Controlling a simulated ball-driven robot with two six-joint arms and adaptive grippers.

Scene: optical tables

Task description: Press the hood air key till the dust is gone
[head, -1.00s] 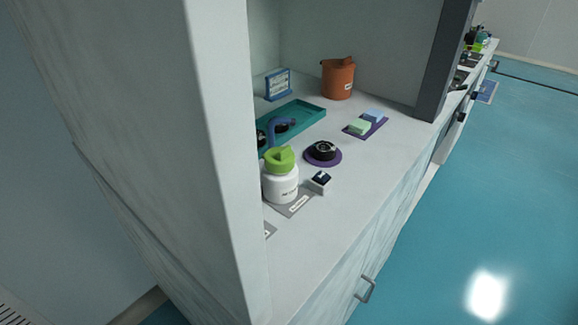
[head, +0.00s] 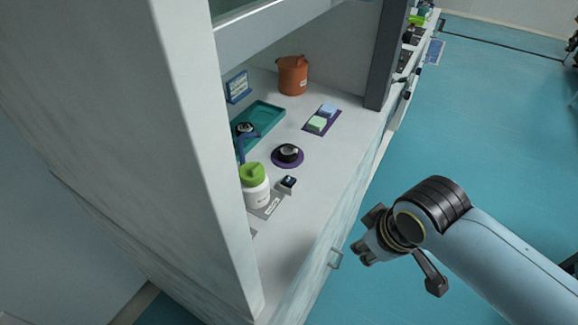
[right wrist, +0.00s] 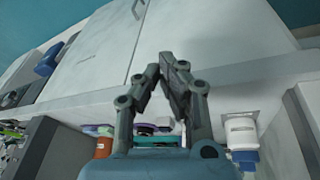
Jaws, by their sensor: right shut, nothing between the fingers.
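I cannot make out dust at this size. My right gripper (head: 360,254) is outside the hood, to the right of the worktop's front edge, over the floor. It is shut and empty; its fingers also show in the right wrist view (right wrist: 168,64). My left gripper is not in view.
The hood's white side wall (head: 190,150) hides the left of the worktop. A teal tray (head: 262,117), an orange lidded pot (head: 293,76), a blue framed sign (head: 238,87) and a purple mat with two blocks (head: 309,127) stand farther back. The front worktop is clear.

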